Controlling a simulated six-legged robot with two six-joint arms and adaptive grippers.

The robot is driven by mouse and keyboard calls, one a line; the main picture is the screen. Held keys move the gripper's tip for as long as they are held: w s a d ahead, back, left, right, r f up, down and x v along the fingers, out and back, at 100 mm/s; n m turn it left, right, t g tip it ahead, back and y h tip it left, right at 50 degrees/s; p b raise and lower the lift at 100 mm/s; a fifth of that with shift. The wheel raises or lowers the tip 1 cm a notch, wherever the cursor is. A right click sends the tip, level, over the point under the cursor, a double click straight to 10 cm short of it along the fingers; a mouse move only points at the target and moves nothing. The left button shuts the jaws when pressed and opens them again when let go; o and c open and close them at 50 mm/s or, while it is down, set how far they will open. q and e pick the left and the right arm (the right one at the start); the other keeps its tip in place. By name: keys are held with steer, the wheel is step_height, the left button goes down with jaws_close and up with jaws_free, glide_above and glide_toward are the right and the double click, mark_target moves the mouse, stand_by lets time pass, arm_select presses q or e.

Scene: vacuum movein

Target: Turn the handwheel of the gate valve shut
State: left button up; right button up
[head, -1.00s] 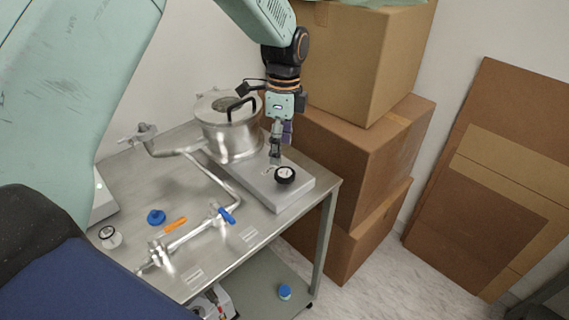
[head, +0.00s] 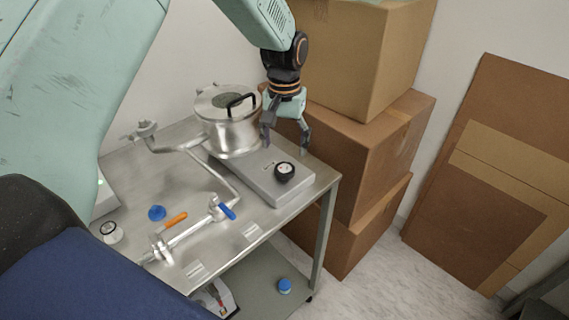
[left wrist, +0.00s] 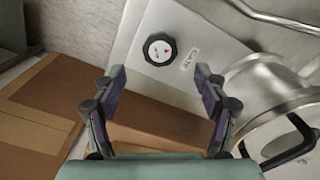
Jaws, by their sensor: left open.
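The handwheel (head: 284,172) is a small black knob with a white face. It sits on a flat grey box (head: 262,186) at the right side of the metal table. In the left wrist view the handwheel (left wrist: 160,49) has a lobed black rim and a small red mark on its face, with a printed label (left wrist: 190,56) beside it. My left gripper (head: 286,148) is open and empty, above and behind the handwheel, not touching it. In the left wrist view the handwheel lies beyond the gap between the fingertips (left wrist: 160,78). My right gripper is not in view.
A steel pot (head: 229,128) with a black handle stands left of my gripper. Steel piping with an orange lever (head: 175,219) and a blue lever (head: 227,211) crosses the table (head: 165,190). Stacked cardboard boxes (head: 352,150) stand close on the right.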

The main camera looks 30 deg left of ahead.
mark_target(284, 168)
arm_select(q)
step_height(284, 168, down, 7)
steer(key=shift+f, duration=0.1)
stand_by(0.4)
steer(key=c, duration=1.1)
steer(key=shift+c, duration=0.2)
steer(key=shift+m, duration=0.3)
steer(key=m+p, duration=0.1)
steer(key=m, duration=0.2)
steer(key=shift+a+m+p, duration=0.1)
steer(key=shift+m+p, duration=0.35)
steer(key=shift+m, duration=1.85)
